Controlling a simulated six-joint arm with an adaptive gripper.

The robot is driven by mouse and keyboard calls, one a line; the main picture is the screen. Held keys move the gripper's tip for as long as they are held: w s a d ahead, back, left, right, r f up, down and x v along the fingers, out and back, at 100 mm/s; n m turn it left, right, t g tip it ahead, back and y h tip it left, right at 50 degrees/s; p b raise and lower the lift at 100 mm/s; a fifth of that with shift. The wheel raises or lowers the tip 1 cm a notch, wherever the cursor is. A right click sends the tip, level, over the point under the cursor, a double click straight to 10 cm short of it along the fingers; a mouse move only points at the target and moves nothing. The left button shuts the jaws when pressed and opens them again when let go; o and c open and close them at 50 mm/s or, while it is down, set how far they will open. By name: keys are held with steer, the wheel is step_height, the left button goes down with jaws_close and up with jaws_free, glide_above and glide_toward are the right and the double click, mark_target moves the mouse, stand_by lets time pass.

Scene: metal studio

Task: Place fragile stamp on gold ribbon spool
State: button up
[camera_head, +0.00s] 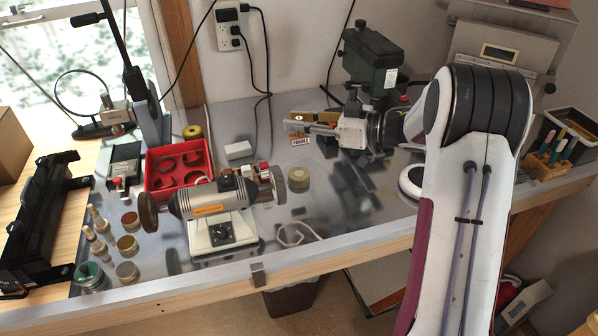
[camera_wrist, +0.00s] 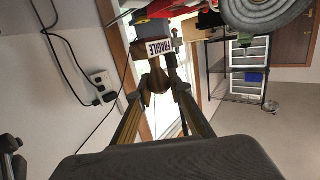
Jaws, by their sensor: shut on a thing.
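The fragile stamp (camera_head: 299,141) is a small block with a label, held at the tips of my gripper (camera_head: 297,124) in the head view. My gripper is shut on it, reaching left above the metal bench. In the wrist view the stamp's FRAGILE label (camera_wrist: 160,47) shows beyond the gripper fingers (camera_wrist: 158,85), with a brown handle-like part between them. A yellow-gold spool (camera_head: 193,132), which looks like the gold ribbon spool, lies on the bench left of my gripper, behind the red tray. The stamp is apart from it.
A red tray (camera_head: 180,172) and a white box (camera_head: 238,150) lie near the spool. A bench grinder (camera_head: 213,203) stands in front. A dark green machine (camera_head: 370,65) stands behind my gripper. Small jars (camera_head: 130,222) are at the left. A round tin (camera_head: 299,178) lies below the gripper.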

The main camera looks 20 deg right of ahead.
mark_target(299, 143)
steer(key=shift+f, duration=3.1)
steer(key=shift+f, duration=0.15)
steer(key=shift+f, duration=1.75)
steer(key=o, duration=1)
steer(key=shift+f, duration=0.1)
steer(key=shift+d, duration=0.1)
steer(key=shift+v, duration=5.95)
